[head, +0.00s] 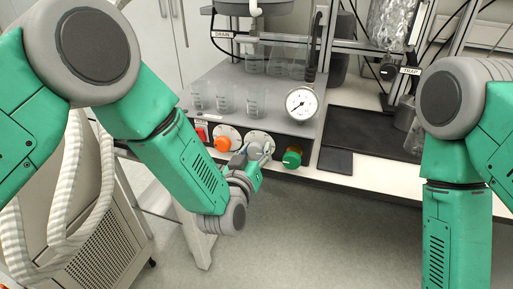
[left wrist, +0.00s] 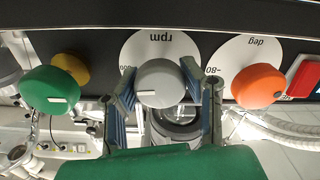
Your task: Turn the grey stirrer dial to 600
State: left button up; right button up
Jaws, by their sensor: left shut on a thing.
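The grey stirrer dial (left wrist: 160,83) sits on a white round scale marked "rpm" (left wrist: 151,43) in the left wrist view, which shows the panel upside down. A white mark shows on the dial's face near its lower edge. The set number cannot be read. My left gripper (left wrist: 165,100) has one finger on each side of the grey dial and is shut on it. In the head view my left gripper (head: 258,152) is at the panel's front, partly covering the dial. My right gripper is out of the head view; only its arm shows.
An orange dial (head: 222,143) and a red switch (head: 201,132) are left of the grey dial, and a green knob (head: 292,157) is right. Beakers (head: 224,98) and a pressure gauge (head: 301,103) stand above. A hose-draped cabinet (head: 90,235) is at left.

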pick_arm(q)
jog(key=shift+s+d+f+m, duration=0.1)
jog(key=shift+s+f+m, duration=0.15)
jog(key=shift+f+m, duration=0.25)
jog(key=shift+r, duration=0.1)
jog(key=o, duration=1.1)
jog(key=shift+c, duration=0.2)
jog(key=shift+o, duration=0.6)
jog(key=shift+w+r, duration=0.15)
jog(key=shift+r, duration=0.05)
jog(key=v, duration=1.2)
